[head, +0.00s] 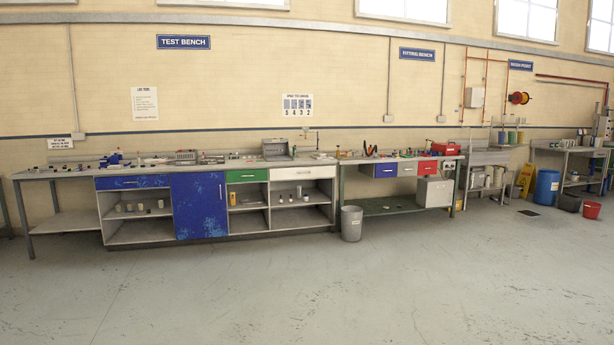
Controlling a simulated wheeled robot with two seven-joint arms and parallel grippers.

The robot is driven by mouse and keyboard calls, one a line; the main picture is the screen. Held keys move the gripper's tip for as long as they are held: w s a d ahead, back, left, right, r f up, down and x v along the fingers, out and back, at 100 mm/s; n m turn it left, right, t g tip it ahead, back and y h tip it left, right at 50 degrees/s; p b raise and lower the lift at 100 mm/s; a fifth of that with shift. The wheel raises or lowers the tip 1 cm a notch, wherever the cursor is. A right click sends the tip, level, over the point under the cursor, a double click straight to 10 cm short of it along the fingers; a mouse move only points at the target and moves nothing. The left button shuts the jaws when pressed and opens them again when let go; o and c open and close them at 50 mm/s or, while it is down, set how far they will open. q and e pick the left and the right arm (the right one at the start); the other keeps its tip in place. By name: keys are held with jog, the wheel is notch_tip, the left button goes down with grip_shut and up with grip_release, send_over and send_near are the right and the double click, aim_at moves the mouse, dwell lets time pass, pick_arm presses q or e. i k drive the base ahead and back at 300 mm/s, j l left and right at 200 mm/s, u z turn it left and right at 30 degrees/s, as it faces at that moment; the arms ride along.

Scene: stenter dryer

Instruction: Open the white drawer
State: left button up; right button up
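The white drawer (303,173) is in the upper right bay of the long test bench, just under the worktop. Its front looks flush with the bench, so it appears shut. A small handle shows at the middle of its front. An open shelf with small items lies below it, and a green drawer (247,176) is to its left. Neither of my grippers shows in the head view. The bench stands some way off across the floor.
A blue cabinet door (199,206) and a blue drawer (132,182) are further left on the bench. A grey bin (351,224) stands on the floor right of the white drawer. A second bench with drawers (407,170) is beyond it. The floor in front is clear.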

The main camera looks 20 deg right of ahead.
aim_at(325, 171)
jog(key=i+l+z, duration=0.2)
jog(key=i, duration=0.2)
jog(key=i+l+z, duration=0.2)
jog(key=i, duration=0.25)
jog(key=i+z, duration=0.3)
jog(key=i, duration=4.5)
